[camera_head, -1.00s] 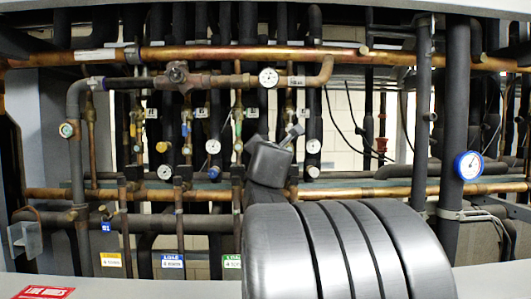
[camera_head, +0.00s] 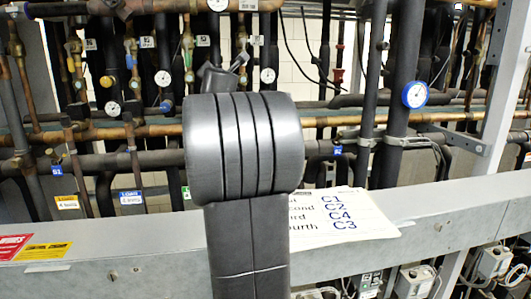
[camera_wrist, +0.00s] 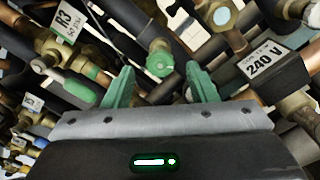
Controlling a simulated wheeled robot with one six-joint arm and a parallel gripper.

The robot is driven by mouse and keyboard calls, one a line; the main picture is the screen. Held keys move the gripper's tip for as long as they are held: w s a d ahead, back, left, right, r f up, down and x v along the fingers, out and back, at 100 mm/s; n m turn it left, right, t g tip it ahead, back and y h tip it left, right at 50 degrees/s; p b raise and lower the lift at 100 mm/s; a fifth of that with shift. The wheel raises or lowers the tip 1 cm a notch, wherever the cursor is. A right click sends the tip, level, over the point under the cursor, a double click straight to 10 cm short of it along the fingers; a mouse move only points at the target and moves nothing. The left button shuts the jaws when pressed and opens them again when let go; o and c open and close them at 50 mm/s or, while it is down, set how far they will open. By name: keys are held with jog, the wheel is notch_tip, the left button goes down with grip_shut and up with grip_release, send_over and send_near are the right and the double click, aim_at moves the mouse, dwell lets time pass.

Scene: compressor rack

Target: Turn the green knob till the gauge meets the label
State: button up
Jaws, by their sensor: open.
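A round green knob (camera_wrist: 160,62) on a brass stem is in the upper middle of the wrist view. My gripper (camera_wrist: 161,80) is open, with one green finger on each side of the knob and gaps between. Whether the fingertips reach past the knob is unclear. In the head view my arm covers the middle, and I cannot tell which green fitting is this knob. Several round gauges show there, including a white one (camera_head: 163,78) left of my arm and a blue-rimmed one (camera_head: 415,94) at right. Their readings are too small to tell, and I cannot tell which belongs to the knob.
In the wrist view, a 240 V label box (camera_wrist: 264,67) is close right of my gripper, and a green-handled valve (camera_wrist: 76,92) is at left. Pipes crowd all around. In the head view, a white printed sheet (camera_head: 345,215) rests on the grey front beam (camera_head: 440,212).

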jog(key=shift+w+a+p, duration=0.2)
jog(key=shift+w+p, duration=0.05)
jog(key=shift+w, duration=0.8)
jog(key=shift+w+a+p, duration=0.2)
jog(key=shift+w+p, duration=0.05)
jog(key=shift+w, duration=0.8)
